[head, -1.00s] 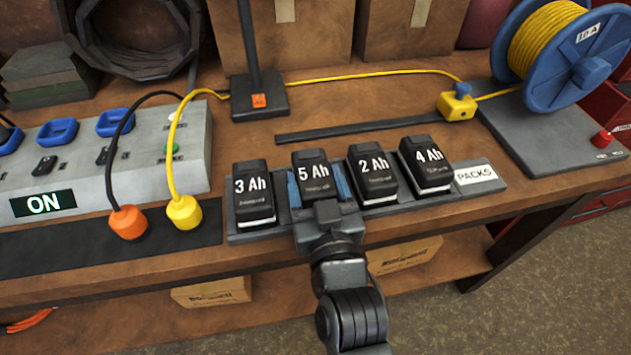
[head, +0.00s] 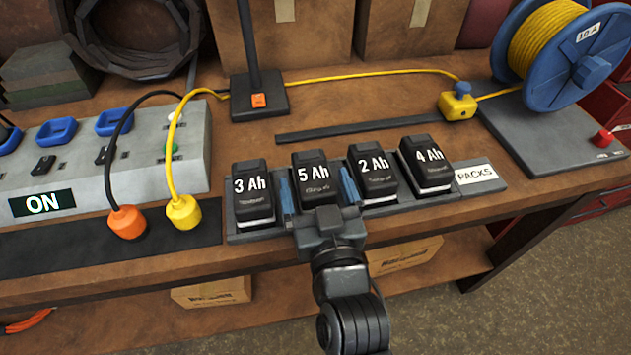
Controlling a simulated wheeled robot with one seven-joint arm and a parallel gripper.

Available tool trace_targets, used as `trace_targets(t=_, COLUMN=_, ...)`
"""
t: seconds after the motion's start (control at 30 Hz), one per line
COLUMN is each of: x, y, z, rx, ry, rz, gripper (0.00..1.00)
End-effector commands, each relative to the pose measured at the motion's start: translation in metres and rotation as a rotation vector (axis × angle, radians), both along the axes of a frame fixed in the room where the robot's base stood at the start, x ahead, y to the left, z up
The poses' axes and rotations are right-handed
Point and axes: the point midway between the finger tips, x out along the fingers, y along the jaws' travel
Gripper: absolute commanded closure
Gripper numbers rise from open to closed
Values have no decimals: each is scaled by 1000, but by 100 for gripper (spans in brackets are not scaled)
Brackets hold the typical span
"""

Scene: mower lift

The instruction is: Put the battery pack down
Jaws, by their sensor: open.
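The battery pack marked 5 Ah (head: 315,176) stands in the grey tray labelled PACKS (head: 480,175), in the second place from the left. My gripper (head: 317,193) is around it, with one blue finger on each side. The fingers are open, and a gap shows between them and the pack. The 3 Ah pack (head: 253,190) stands to its left. The 2 Ah pack (head: 373,174) and the 4 Ah pack (head: 426,164) stand to its right. The lower front of the 5 Ah pack is hidden by my gripper.
A grey power unit (head: 150,155) with an ON display stands at the left. Orange (head: 128,222) and yellow (head: 183,212) plugs stand just left of the tray. A black post (head: 258,100) stands behind. A blue cable reel (head: 570,55) is at the right.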

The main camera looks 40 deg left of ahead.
Motion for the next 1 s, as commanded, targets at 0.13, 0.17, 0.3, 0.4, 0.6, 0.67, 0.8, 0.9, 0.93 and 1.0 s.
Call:
trace_targets(t=0.13, x=-15, y=-23, z=-3, rx=-2, ry=2, rz=-2, gripper=8)
trace_targets(t=0.17, x=-18, y=-27, z=-2, rx=-1, ry=1, rz=-3, gripper=8)
trace_targets(t=0.3, x=-30, y=-44, z=3, rx=-2, ry=3, rz=-1, gripper=8)
trace_targets(t=0.4, x=-36, y=-51, z=4, rx=-1, ry=2, rz=-1, gripper=8)
trace_targets(t=0.6, x=-41, y=-57, z=5, rx=-1, ry=1, rz=-1, gripper=8)
trace_targets(t=0.67, x=-41, y=-57, z=6, rx=-1, ry=1, rz=-1, gripper=8)
trace_targets(t=0.8, x=-41, y=-59, z=4, rx=-2, ry=2, rz=-4, gripper=8)
trace_targets(t=0.9, x=-41, y=-77, z=-3, rx=-9, ry=11, rz=-31, gripper=8)
trace_targets(t=0.93, x=-42, y=-86, z=-7, rx=-14, ry=15, rz=-47, gripper=8)
trace_targets(t=1.0, x=-44, y=-116, z=-18, rx=-25, ry=26, rz=-96, gripper=8)
